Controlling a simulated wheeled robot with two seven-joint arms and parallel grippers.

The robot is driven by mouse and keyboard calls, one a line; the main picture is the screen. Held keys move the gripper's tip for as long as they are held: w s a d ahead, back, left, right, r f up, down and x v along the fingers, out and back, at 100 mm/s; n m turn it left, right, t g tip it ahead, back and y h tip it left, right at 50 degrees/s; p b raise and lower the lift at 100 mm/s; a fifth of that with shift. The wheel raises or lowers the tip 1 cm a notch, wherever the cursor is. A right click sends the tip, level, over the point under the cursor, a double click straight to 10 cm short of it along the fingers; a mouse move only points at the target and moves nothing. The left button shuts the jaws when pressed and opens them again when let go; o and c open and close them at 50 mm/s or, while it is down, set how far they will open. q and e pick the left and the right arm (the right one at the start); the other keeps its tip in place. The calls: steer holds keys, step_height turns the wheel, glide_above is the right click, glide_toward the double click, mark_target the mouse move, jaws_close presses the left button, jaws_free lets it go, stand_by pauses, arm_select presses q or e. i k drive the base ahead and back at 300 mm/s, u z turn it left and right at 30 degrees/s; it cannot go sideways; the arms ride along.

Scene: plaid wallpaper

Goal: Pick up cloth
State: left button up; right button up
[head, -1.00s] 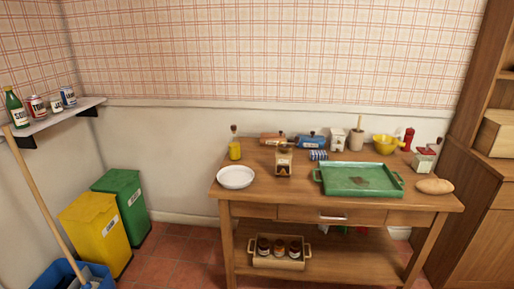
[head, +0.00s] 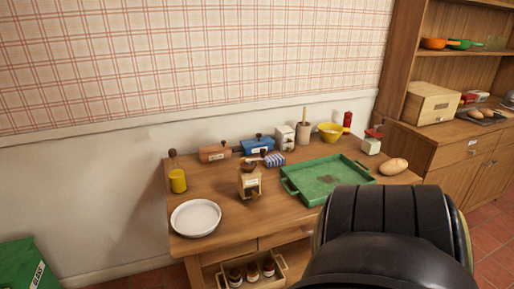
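A small blue-and-white striped bundle (head: 274,159), which looks like the cloth, lies on the wooden table (head: 225,165). It sits behind the wooden grinder (head: 249,184) and left of the green tray (head: 292,186). Its top and front show, and nothing touches it from my side. Neither of my grippers is in view. A large black rounded part of my own arm fills the lower right and hides the table's front right part.
A white plate (head: 196,218) and a yellow bottle (head: 178,181) stand on the left. A blue container (head: 257,145), a yellow bowl (head: 331,131) and a utensil pot (head: 303,132) line the back. Bread (head: 394,166) lies right. A wooden hutch (head: 430,148) stands beyond.

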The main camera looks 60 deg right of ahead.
mark_target(272, 161)
steer(key=z, duration=0.7)
steer(key=i, duration=1)
steer(key=z, duration=0.95)
